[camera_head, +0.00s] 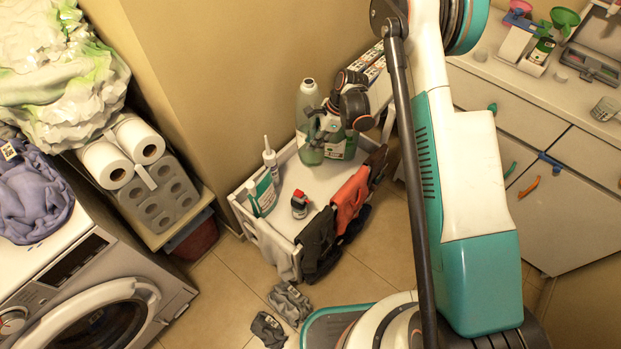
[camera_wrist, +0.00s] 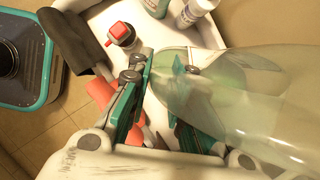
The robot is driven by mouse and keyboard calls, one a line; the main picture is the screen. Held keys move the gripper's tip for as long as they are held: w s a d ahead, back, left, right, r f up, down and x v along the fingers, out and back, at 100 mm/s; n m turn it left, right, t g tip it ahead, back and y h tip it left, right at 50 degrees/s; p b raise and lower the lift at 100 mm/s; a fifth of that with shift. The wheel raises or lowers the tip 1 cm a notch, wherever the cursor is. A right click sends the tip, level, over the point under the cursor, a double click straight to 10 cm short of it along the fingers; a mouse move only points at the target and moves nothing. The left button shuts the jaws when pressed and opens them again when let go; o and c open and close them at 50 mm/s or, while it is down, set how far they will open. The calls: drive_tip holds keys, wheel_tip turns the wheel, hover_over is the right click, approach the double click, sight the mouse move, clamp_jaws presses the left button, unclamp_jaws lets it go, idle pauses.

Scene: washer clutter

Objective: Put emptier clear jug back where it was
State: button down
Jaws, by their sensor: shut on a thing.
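A tall clear greenish jug (camera_head: 308,105) stands roughly upright at the back of the white cart top (camera_head: 285,225). A little green tint shows near its bottom. My gripper (camera_head: 322,128) is at its side and shut on it. In the wrist view the jug (camera_wrist: 245,105) fills the right side, with my gripper (camera_wrist: 165,70) around its near part. Whether its base touches the cart top is unclear. Another container with a green label (camera_head: 338,148) is partly hidden behind my gripper.
A red-capped bottle (camera_head: 299,204), a white nozzle bottle (camera_head: 270,160) and a green-white bottle (camera_head: 263,194) share the cart top. Dark and orange cloths (camera_head: 350,200) hang over its front edge. A wall is close behind; a washer (camera_head: 90,290) stands left. The cart's middle has free room.

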drive_tip(key=shift+a+f, duration=0.1)
drive_tip(key=shift+f, duration=0.3)
wheel_tip(320, 180, down, 19)
drive_tip(key=b, duration=0.6)
drive_tip(key=shift+f+b, duration=0.2)
drive_tip(key=shift+b, duration=0.2)
drive_tip(key=c, duration=1.5)
unclamp_jaws()
drive_tip(key=shift+f, duration=0.1)
drive_tip(key=shift+o, duration=0.2)
drive_tip(key=p+v, duration=0.4)
drive_tip(key=v, duration=0.8)
drive_tip(key=shift+r, duration=0.25)
